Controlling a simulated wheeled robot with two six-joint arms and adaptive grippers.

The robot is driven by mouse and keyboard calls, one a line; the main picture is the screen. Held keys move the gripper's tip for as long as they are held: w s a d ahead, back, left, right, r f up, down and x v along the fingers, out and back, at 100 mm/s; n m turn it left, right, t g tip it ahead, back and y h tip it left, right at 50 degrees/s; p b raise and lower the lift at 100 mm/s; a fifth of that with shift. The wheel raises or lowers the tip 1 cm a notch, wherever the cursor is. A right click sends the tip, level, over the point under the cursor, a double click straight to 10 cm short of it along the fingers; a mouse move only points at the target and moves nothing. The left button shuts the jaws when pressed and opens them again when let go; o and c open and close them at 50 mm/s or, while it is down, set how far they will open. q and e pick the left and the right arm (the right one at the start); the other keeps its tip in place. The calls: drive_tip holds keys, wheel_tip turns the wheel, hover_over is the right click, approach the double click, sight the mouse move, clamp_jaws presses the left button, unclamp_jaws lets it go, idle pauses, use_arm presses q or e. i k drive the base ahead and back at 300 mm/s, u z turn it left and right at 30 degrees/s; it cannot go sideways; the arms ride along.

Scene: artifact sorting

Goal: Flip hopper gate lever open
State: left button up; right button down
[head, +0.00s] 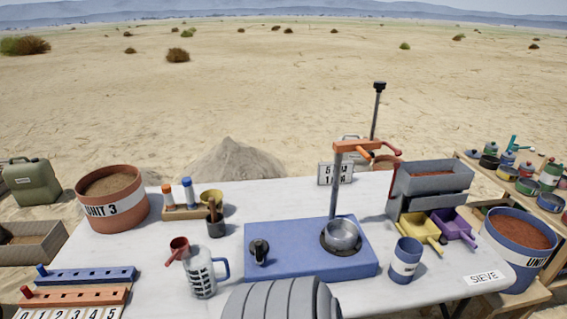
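A grey box (432,188) with reddish soil in its open top stands at the right of the white table; it looks like the hopper. A red bent bar (396,172) shows at its left side and may be the gate lever; I cannot tell whether the gate is open or shut. A yellow scoop-like tray (421,229) and a purple one (453,227) sit at its front foot. Neither of my grippers shows in the head view.
A blue base (300,262) carries a post with an orange arm (357,147) and a metal bowl (342,236), left of the grey box. A blue cup (405,262) and a bucket (517,245) stand nearby. The white table (290,198) has bare room behind the base.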

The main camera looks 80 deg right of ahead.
sight(396, 165)
drive_tip(key=k, duration=1.25)
drive_tip(key=z, duration=1.85)
